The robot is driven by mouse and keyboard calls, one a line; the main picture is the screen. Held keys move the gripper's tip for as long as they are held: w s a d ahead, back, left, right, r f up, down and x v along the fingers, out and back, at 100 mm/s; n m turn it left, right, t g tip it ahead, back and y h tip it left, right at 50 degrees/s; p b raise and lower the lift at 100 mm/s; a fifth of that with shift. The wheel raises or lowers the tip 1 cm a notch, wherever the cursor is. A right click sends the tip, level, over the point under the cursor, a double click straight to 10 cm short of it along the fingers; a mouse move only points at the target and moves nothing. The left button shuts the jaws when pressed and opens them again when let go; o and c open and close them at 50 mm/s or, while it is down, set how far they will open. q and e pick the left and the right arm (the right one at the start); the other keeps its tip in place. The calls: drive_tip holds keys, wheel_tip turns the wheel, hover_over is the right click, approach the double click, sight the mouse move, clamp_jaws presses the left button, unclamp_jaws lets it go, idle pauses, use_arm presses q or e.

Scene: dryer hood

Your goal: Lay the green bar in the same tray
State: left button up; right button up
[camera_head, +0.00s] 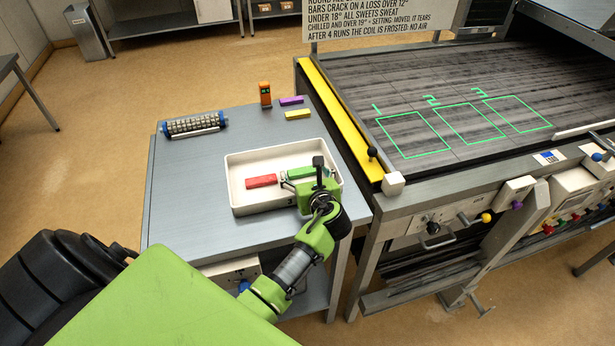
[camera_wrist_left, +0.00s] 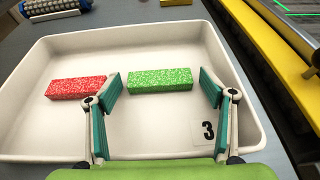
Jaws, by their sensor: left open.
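The white tray (camera_head: 236,196) stands on the grey table and carries a "3" label, seen in the left wrist view (camera_wrist_left: 226,141). The green bar (camera_wrist_left: 160,79) lies in the tray, right of the red bar (camera_wrist_left: 76,86), with a gap between them. The left gripper (camera_head: 303,174) also shows in the head view. My right gripper is not in view.
A purple bar (camera_head: 291,101) and a yellow bar (camera_head: 297,114) lie behind the tray, near an orange device (camera_head: 265,94). A roller (camera_head: 194,125) lies at the table's back left. A machine with a yellow edge (camera_head: 340,118) and marked belt stands right.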

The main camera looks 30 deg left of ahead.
use_arm(q)
drive_tip(key=shift+s+d+f, duration=0.1)
drive_tip(key=shift+s+f, duration=0.05)
drive_tip(key=shift+s, duration=0.1)
drive_tip(key=v, duration=0.3)
drive_tip(key=b+v, duration=0.1)
drive_tip(key=v, duration=0.7)
drive_tip(key=shift+w+r, duration=0.2)
drive_tip(key=shift+r, duration=0.15)
drive_tip(key=shift+s+d+r+b, duration=0.2)
drive_tip(key=shift+s+r+b, duration=0.05)
drive_tip(key=shift+s+b, duration=0.05)
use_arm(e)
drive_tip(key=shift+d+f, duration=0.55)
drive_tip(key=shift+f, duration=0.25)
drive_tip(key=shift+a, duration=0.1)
